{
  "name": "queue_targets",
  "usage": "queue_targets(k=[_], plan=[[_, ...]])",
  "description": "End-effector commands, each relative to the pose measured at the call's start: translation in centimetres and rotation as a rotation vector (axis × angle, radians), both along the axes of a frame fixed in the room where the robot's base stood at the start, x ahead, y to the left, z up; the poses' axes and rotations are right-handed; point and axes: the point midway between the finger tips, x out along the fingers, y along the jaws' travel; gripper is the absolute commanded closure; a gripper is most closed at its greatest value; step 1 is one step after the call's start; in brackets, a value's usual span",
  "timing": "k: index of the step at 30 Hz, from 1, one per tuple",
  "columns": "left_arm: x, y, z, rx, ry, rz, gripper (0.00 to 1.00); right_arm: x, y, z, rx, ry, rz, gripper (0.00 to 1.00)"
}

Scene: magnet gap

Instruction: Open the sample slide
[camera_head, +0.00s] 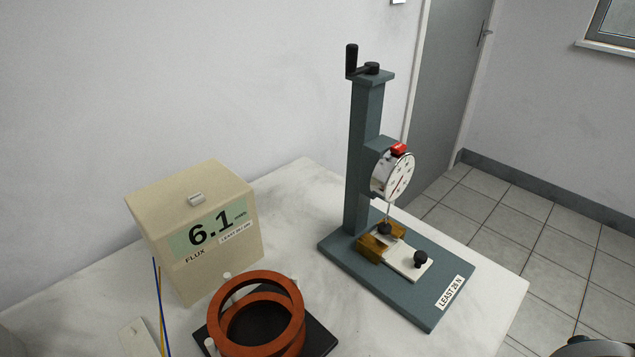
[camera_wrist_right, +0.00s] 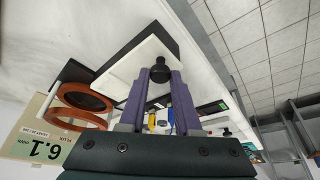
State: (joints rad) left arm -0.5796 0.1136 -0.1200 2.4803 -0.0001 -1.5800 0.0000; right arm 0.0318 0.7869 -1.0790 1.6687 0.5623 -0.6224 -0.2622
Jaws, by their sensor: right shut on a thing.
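My right gripper (camera_wrist_right: 161,78) shows in the right wrist view, its two purple fingers shut on a black knob (camera_wrist_right: 160,66). The knob stands at the edge of a white slab (camera_wrist_right: 137,64) with a dark side. I cannot tell for sure whether this slab is the sample slide, and I cannot place it in the head view. In the head view, a white slide plate (camera_head: 405,259) with its own black knob (camera_head: 420,259) lies at a yellow-brown block (camera_head: 370,248) on a grey-green gauge stand (camera_head: 362,150). No gripper is at that knob. My left gripper is not in view.
A beige box reading 6.1 (camera_head: 205,230) stands left on the pale table (camera_head: 300,195). Orange rings (camera_head: 226,320) stand on a dark base (camera_head: 325,342) in front of it; they also show in the wrist view (camera_wrist_right: 62,92). Tiled floor lies beyond the table's right edge.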

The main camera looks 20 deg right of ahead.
Motion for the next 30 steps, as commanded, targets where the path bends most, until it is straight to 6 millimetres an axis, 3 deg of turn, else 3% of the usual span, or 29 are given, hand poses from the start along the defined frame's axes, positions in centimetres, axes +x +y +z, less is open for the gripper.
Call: queue_targets(k=[6,17,18,24,30], plan=[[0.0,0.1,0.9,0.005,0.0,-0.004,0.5,-1.6,-0.5,0.1,0.003,-0.001,-0.001,1.0],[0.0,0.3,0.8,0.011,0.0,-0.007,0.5,-1.7,-0.6,0.0,0.004,-0.003,-0.002,1.0],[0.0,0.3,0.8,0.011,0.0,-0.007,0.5,-1.7,-0.6,0.0,0.004,-0.003,-0.002,0.64],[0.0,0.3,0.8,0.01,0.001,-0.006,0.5,-1.7,-0.6,0.0,0.003,-0.003,-0.002,0.41],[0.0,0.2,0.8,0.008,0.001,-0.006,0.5,-1.7,-0.6,0.0,0.002,-0.003,-0.001,0.4]])
